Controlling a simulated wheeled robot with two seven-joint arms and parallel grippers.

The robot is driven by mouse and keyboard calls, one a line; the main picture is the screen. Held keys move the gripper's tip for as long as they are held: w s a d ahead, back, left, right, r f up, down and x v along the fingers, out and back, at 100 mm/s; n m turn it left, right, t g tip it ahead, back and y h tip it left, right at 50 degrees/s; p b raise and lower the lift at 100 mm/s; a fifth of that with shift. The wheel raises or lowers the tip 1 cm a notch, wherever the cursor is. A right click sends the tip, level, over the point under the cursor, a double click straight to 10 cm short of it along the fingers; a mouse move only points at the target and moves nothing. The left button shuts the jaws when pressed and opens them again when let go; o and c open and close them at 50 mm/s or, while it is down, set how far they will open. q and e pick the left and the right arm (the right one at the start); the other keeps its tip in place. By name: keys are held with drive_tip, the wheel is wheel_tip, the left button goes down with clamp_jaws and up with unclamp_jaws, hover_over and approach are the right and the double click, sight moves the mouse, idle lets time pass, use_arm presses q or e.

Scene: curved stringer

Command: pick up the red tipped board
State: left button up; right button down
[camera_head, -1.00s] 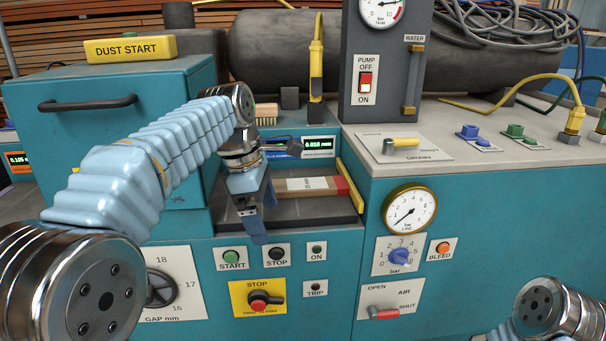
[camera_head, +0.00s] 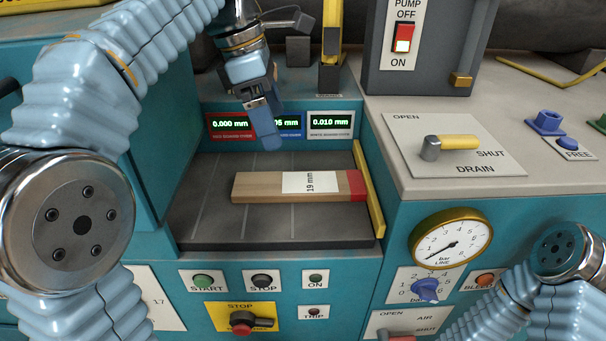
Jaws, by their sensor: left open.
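The red tipped board (camera_head: 262,187) is a wooden plank with a red right end and a white "19 mm" label. It lies flat on the dark grey bed (camera_head: 225,222) in the recess of the teal machine. My left gripper (camera_head: 268,130) is above and behind the board, in front of the small displays, with its fingers pointing down. It is open, empty and apart from the board. One finger largely covers the other from this side. My right arm shows at the lower right, but its gripper is out of view.
A yellow strip (camera_head: 369,189) runs along the bed's right edge. The displays (camera_head: 330,124) stand at the back of the recess. The teal housing (camera_head: 165,175) walls the left side. A raised worktop with a yellow drain lever (camera_head: 458,142) lies to the right.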

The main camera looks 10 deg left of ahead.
use_arm(q)
hover_over(299, 181)
drive_tip(key=a, duration=0.2)
drive_tip(key=f, duration=0.7)
drive_tip(key=shift+s+f, duration=0.35)
drive_tip(key=shift+s, duration=0.05)
drive_tip(key=x, duration=0.5)
drive_tip(key=shift+w+d+r, duration=0.1)
drive_tip(key=shift+d, duration=0.1)
drive_tip(key=c, duration=1.2)
drive_tip(key=shift+r, duration=0.2)
